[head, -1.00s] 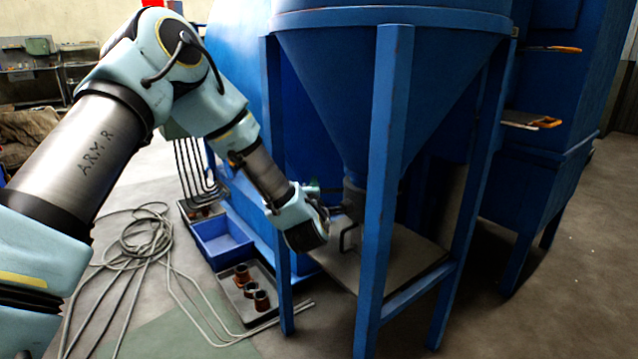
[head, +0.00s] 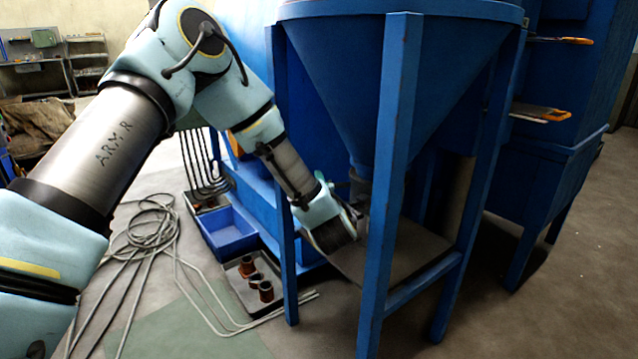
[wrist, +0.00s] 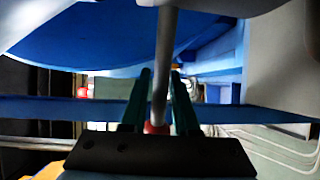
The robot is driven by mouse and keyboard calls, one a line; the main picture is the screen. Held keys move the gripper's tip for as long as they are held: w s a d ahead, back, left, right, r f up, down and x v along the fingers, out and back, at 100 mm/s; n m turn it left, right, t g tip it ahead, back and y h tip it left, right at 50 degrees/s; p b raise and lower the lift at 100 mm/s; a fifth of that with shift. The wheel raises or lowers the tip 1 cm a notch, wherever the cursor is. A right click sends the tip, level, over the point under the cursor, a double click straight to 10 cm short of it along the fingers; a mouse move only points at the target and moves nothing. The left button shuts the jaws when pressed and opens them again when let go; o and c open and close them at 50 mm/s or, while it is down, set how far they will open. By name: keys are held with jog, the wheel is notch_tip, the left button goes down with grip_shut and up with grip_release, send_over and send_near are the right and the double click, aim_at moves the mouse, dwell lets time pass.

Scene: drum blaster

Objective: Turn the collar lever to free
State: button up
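The collar lever shows in the wrist view as a grey rod (wrist: 164,55) with a red end (wrist: 156,128). It runs down between the two dark green fingers of my gripper (wrist: 161,73). The fingers stand close on either side of the rod; whether they press on it is unclear. In the head view my gripper (head: 352,222) is under the blue hopper cone (head: 350,100), beside the grey collar (head: 359,186) at the cone's outlet. The hand and a blue leg hide the lever there.
Blue hopper legs (head: 388,180) stand close to my gripper. A grey plate (head: 410,250) lies below the outlet. A blue bin (head: 228,232), a tray with brown parts (head: 245,295) and coiled hoses (head: 150,235) lie on the floor at left.

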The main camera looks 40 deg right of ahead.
jog(key=shift+o, duration=1.2)
jog(key=p+v, duration=0.1)
jog(key=v, duration=0.6)
jog(key=shift+s, duration=0.25)
jog(key=shift+a, duration=0.15)
